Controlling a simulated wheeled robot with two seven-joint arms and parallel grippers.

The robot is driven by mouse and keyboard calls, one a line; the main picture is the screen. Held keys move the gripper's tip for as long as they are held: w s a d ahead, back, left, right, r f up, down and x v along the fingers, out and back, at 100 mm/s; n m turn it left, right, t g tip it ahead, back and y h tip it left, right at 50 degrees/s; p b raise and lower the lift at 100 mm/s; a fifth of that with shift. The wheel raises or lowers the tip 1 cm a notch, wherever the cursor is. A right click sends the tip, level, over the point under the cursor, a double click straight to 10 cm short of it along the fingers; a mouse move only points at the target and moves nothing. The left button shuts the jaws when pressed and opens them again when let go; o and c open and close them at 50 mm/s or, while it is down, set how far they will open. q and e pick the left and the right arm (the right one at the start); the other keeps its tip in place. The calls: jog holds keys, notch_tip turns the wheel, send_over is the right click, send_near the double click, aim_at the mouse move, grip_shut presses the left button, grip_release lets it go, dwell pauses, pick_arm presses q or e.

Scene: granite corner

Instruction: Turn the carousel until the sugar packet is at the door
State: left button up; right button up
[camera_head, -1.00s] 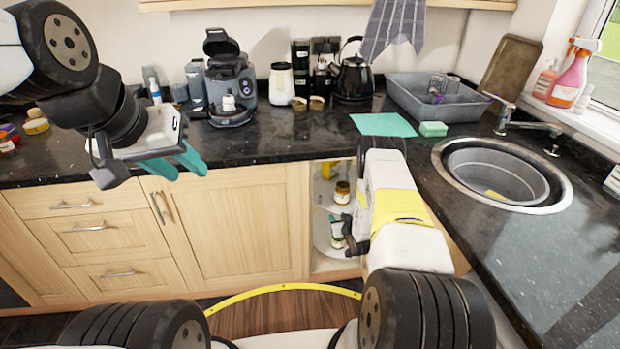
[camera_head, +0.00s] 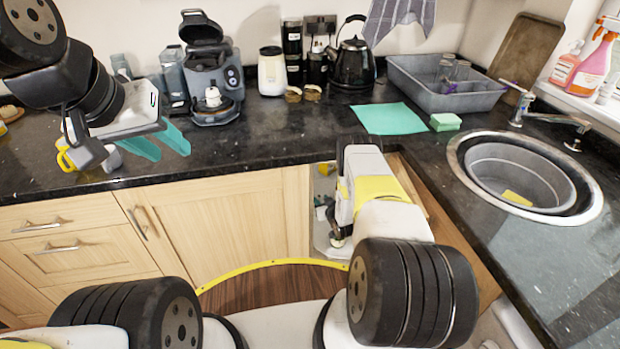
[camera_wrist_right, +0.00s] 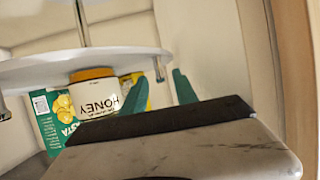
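The carousel is in the open corner cabinet; its white lower tier (camera_head: 322,238) shows in the opening, largely hidden by my right arm. In the right wrist view a white round shelf (camera_wrist_right: 35,72) on a metal post shows. I cannot identify the sugar packet. My right gripper (camera_wrist_right: 160,92) has its teal fingers apart near the honey jar, with nothing visibly held. My left gripper (camera_head: 160,144) is open and empty above the left counter.
The black counter (camera_head: 275,135) overhangs the cabinet opening. A wooden cabinet door (camera_head: 450,235) stands open right of my right arm. A coffee machine (camera_head: 212,75), kettle (camera_head: 353,58), grey tub (camera_head: 445,85) and sink (camera_head: 520,178) are on the counter. A yellow mug (camera_head: 68,158) is near my left gripper.

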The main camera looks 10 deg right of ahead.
aim_at(319, 197)
jog(key=shift+x, duration=1.85)
grip_shut()
